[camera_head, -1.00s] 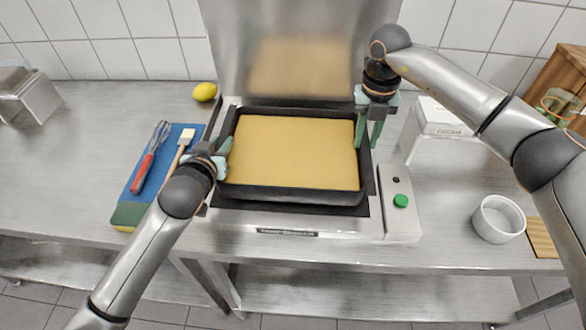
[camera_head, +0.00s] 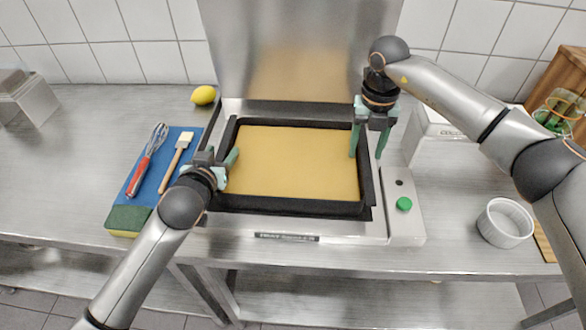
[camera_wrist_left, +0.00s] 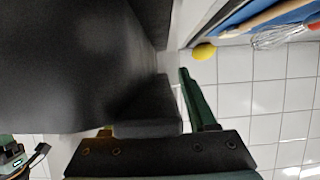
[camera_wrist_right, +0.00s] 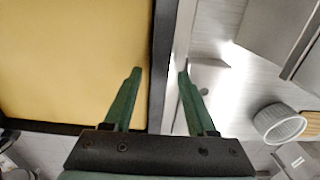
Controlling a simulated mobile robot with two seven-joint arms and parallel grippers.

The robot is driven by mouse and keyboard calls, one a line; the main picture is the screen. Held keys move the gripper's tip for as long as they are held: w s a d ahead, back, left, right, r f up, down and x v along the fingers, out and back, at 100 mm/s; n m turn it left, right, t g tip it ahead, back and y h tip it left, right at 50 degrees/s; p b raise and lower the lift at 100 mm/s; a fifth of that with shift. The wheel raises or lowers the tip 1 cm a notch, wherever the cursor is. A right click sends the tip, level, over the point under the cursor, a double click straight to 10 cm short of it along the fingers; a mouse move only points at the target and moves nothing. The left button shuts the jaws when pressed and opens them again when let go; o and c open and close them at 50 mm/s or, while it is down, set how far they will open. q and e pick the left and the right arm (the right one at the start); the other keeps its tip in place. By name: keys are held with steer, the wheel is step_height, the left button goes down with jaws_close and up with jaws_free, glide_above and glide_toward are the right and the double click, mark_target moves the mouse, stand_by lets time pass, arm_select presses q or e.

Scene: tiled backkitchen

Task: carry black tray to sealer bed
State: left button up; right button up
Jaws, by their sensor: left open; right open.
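The black tray (camera_head: 290,206), with a flat tan surface inside it, lies level on the bed of the silver sealer (camera_head: 345,228). The sealer's lid (camera_head: 300,45) stands raised behind it. My left gripper (camera_head: 226,165) is open at the tray's left wall. In the left wrist view one finger shows beside the dark tray wall; the other is hidden. My right gripper (camera_head: 366,142) is open at the right wall. In the right wrist view its fingers (camera_wrist_right: 158,85) are apart, on either side of the tray's wall (camera_wrist_right: 162,50).
A blue mat (camera_head: 148,190) with a whisk (camera_head: 150,155) and brush (camera_head: 178,160) lies left of the sealer, with a sponge (camera_head: 128,218). A lemon (camera_head: 203,95) is at the back left. A green button (camera_head: 403,204), white box (camera_head: 440,125) and white ramekin (camera_head: 505,224) are on the right.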

arm_select(q)
steer(key=shift+s, duration=0.1)
steer(key=v, duration=1.1)
steer(key=shift+s, duration=0.2)
arm_select(e)
steer(key=shift+r, duration=0.15)
arm_select(q)
steer(key=shift+s+r, duration=0.15)
arm_select(e)
step_height(320, 180, up, 7)
steer(key=shift+r, duration=0.15)
